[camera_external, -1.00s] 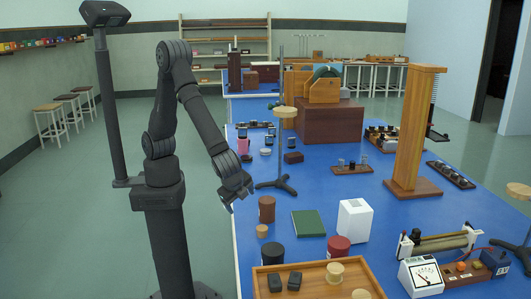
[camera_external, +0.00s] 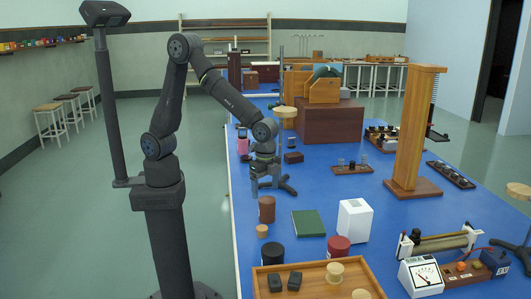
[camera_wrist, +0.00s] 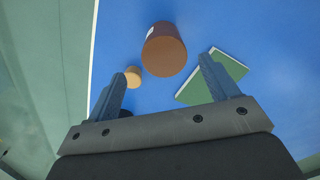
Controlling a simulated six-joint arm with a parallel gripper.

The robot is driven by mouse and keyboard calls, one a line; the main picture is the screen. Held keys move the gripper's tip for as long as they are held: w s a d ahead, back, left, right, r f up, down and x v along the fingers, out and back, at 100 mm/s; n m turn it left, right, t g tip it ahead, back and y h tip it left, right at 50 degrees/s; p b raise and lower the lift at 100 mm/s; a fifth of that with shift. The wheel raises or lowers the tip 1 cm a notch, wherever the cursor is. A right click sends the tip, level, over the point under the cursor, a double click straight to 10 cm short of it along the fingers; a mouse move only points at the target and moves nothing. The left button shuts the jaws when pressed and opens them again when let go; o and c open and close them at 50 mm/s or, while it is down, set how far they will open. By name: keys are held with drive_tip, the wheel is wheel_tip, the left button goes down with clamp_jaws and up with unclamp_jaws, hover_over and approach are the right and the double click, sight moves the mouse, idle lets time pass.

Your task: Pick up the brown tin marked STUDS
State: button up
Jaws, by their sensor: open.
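The brown tin (camera_external: 267,210) stands upright on the blue bench near its left edge. In the wrist view the brown tin (camera_wrist: 165,52) appears at the top centre, ahead of and between my fingers, with a bit of white label at its left edge. I cannot read any marking. My gripper (camera_external: 265,190) points down just above the tin in the external view. In the wrist view my gripper (camera_wrist: 162,72) has its two fingers wide apart with nothing between them. I see no contact with the tin.
A small tan cylinder (camera_external: 262,231) and a green book (camera_external: 308,223) flank the tin. A white box (camera_external: 354,219), black tin (camera_external: 273,254) and dark red tin (camera_external: 339,247) stand nearby. A stand with a tan top (camera_external: 285,111) rises behind my gripper.

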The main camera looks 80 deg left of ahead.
sight(265, 199)
wheel_tip(265, 199, down, 4)
drive_tip(key=shift+f, duration=0.15)
drive_tip(key=shift+w+f, duration=0.15)
drive_tip(key=shift+f, duration=1.15)
drive_tip(key=shift+w+f, duration=0.15)
drive_tip(key=shift+f, duration=1.15)
drive_tip(key=c, duration=1.1)
